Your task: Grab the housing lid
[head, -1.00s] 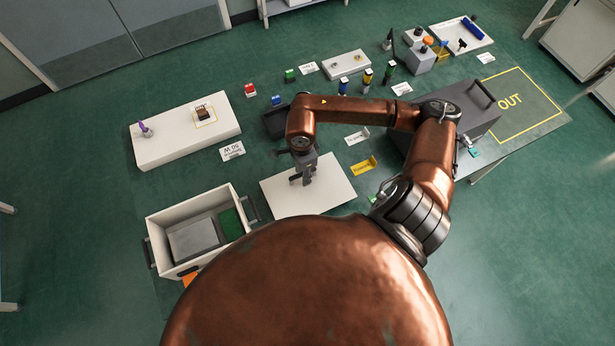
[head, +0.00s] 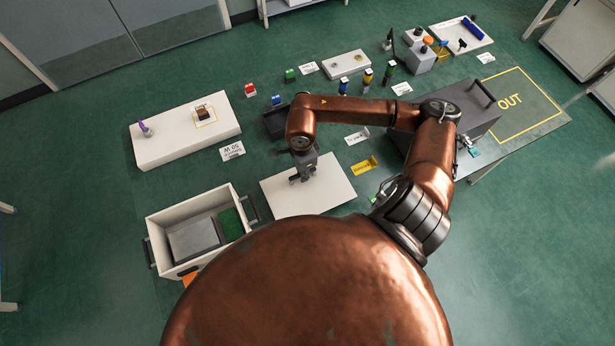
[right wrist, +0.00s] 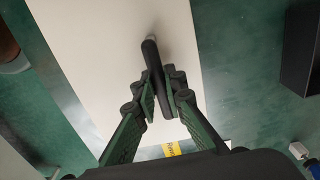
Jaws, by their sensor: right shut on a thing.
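The housing lid (head: 325,192) is a flat white plate in the middle of the head view, and it fills much of the right wrist view (right wrist: 95,50). A dark bar handle (right wrist: 151,58) stands on it. My right gripper (head: 302,178) is over the lid. In the right wrist view its fingers (right wrist: 160,100) are closed on the handle from both sides. I cannot tell from the head view whether the lid is clear of the surface below. My left gripper is not in view.
A white open box (head: 160,250) holding a grey block and a green board stands left of the lid. A white block (head: 170,150) lies behind it. A dark tray (head: 275,124) is just behind the lid. A dark grey case (head: 470,100) stands to the right.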

